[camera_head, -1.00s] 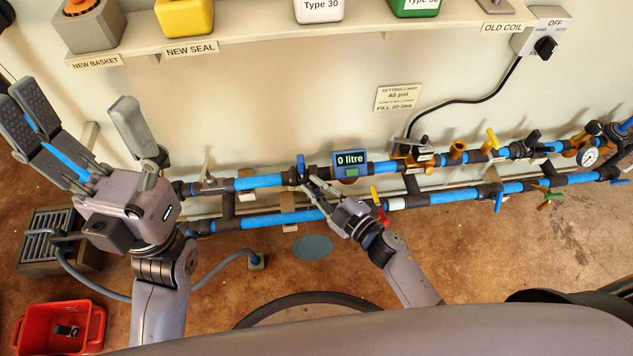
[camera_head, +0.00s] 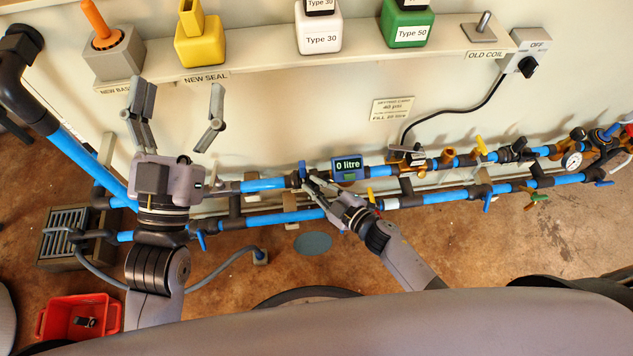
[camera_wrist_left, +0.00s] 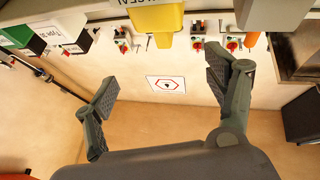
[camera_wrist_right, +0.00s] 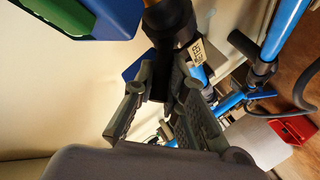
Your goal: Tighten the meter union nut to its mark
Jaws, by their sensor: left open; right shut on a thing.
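The meter (camera_head: 347,165) reads "0 litre" on the upper blue pipe run. A dark union fitting (camera_head: 305,181) is at the meter's left end, with a blue part standing up beside it. My right gripper (camera_head: 311,184) is shut on this dark fitting. In the right wrist view its fingers (camera_wrist_right: 168,95) sit around a black part (camera_wrist_right: 172,28), below the meter's blue and green body. The nut's mark cannot be made out. My left gripper (camera_head: 179,96) is open and empty, raised in front of the wall left of the meter, fingers pointing up; it also shows in the left wrist view (camera_wrist_left: 162,78).
A lower pipe run (camera_head: 280,217) lies below the meter. A red bin (camera_head: 78,318) and a drain grate (camera_head: 65,235) are at lower left.

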